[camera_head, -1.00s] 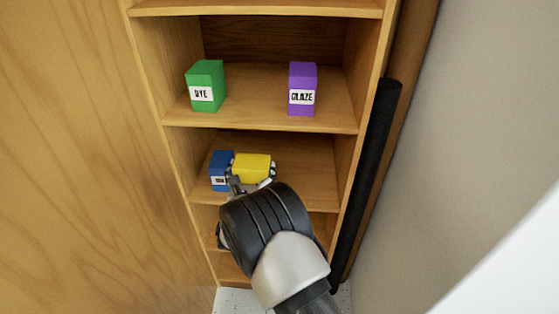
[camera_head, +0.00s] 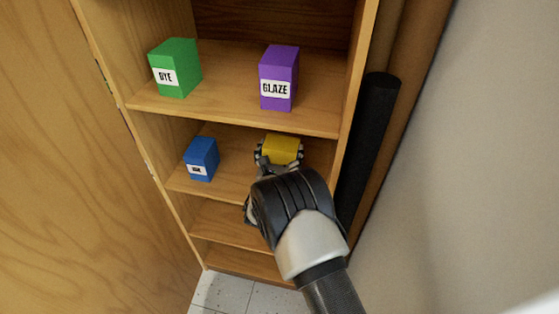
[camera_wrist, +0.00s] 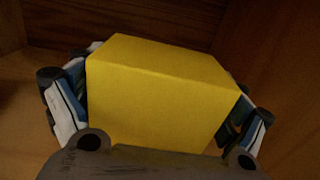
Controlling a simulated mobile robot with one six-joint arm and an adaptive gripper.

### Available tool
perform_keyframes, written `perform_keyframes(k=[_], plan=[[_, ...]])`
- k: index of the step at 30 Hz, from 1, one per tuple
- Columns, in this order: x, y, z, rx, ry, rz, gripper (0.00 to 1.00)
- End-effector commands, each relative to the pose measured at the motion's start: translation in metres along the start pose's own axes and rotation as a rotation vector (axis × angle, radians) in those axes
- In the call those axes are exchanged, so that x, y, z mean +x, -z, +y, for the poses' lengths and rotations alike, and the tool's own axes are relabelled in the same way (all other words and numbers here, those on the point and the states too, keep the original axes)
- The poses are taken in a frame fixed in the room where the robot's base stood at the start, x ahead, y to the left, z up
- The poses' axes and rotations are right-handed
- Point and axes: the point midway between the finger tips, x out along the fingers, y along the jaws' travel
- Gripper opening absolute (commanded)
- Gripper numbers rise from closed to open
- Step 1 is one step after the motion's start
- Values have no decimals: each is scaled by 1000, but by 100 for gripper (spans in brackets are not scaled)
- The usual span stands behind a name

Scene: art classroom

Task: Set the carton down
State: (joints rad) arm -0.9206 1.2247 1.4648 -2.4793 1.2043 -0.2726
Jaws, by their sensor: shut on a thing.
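The yellow carton (camera_head: 282,149) is at the shelf level below the green and purple cartons, right of the blue carton. My gripper (camera_head: 278,158) is shut on it, with a finger on each side. In the wrist view the yellow carton (camera_wrist: 160,95) fills the middle between the fingers of my gripper (camera_wrist: 155,105). Its underside is hidden, so I cannot tell whether it touches the shelf board (camera_head: 232,172).
A blue carton (camera_head: 201,158) stands to the left on the same shelf, with a gap between. A green DYE carton (camera_head: 178,66) and a purple GLAZE carton (camera_head: 279,77) stand on the shelf above. The right side panel (camera_head: 352,85) is close to my gripper.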

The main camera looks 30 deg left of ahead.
Motion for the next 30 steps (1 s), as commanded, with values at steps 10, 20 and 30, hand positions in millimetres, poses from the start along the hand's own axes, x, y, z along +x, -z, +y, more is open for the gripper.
perform_keyframes(k=[10,20,30], plan=[[1,34,0,1,1,-4,44],[1,44,0,2,1,-6,44],[0,49,0,1,1,-1,100]])
